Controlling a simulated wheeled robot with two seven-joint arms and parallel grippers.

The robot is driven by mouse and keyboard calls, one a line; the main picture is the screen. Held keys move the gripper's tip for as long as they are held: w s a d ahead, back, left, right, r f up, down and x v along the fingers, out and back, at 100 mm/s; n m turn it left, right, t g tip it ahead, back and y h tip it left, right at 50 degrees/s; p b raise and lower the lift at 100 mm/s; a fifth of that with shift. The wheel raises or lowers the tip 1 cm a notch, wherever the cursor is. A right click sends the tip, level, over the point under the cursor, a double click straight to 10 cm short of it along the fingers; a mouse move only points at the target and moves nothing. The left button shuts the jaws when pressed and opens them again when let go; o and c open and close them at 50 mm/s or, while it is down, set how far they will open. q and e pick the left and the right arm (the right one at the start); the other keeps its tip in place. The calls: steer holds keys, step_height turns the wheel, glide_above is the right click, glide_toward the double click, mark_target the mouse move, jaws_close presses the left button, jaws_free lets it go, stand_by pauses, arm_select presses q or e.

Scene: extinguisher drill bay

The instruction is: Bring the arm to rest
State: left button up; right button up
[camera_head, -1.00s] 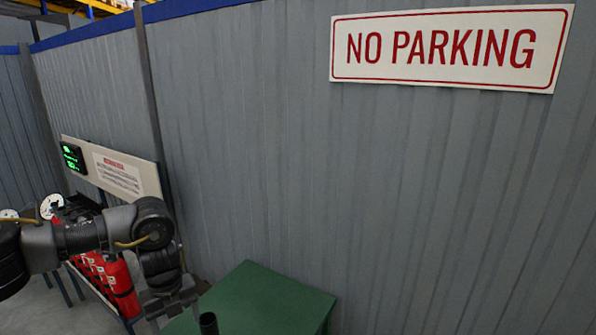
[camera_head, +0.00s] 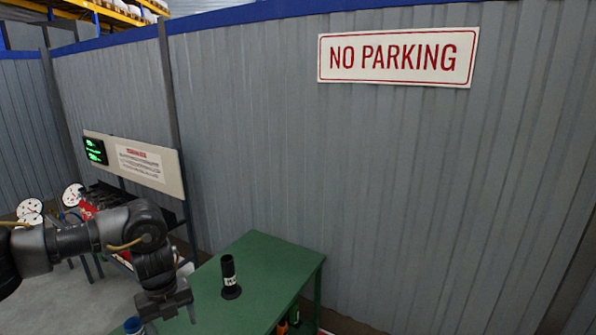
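My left arm comes in from the left, with its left gripper (camera_head: 169,314) hanging down at the lower left of the head view. Its two fingers look spread apart, with nothing visible between them, though the tips are close to the bottom edge of the view. The gripper is beside the left part of a green table (camera_head: 262,262), left of a black cylinder (camera_head: 229,275) with a pale label and a wider base, which stands upright on the table top. The gripper and the cylinder are apart. My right gripper is not in view.
A blue-topped object (camera_head: 133,325) shows at the bottom edge, left of the gripper. A rack with red extinguishers (camera_head: 88,210) and round white gauges (camera_head: 72,195) stands behind the arm. A grey corrugated wall (camera_head: 400,190) with a NO PARKING sign (camera_head: 397,57) closes off the back.

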arm_select(q)
steer(key=w+d+f+n+t+h+b, duration=0.1)
steer(key=w+d+f+n+h+b, duration=0.2)
steer(key=d+f, duration=0.75)
steer(key=w+d+f+n+t+h+b, duration=0.15)
steer(key=d+f+h, duration=0.35)
steer(key=d+f, duration=0.55)
steer(key=s+a+f+n+t+b, duration=0.1)
steer(key=s+f+n+t+b, duration=0.2)
steer(key=f+n, duration=1)
steer(key=s+a+f+n+y, duration=0.2)
steer(key=s+a+f, duration=0.3)
steer(key=s+f, duration=0.65)
steer(key=s+a+f+n+y, duration=0.2)
steer(key=s+a+f, duration=0.45)
steer(key=f, duration=0.75)
steer(key=s+a+f+n+g+y, duration=0.1)
steer(key=s+a+f, duration=0.1)
steer(key=s, duration=0.8)
steer(key=s+a+f+n+g+y+b, duration=0.1)
steer(key=s+a+f+n+g, duration=0.1)
steer(key=s, duration=0.9)
steer(key=s+a+f+n+g+y+b, duration=0.1)
steer(key=s+f, duration=0.4)
steer(key=s, duration=0.5)
steer(key=shift+s+a+f+y, duration=0.15)
steer(key=shift+s+a+y, duration=0.15)
steer(key=shift+a+y, duration=0.6)
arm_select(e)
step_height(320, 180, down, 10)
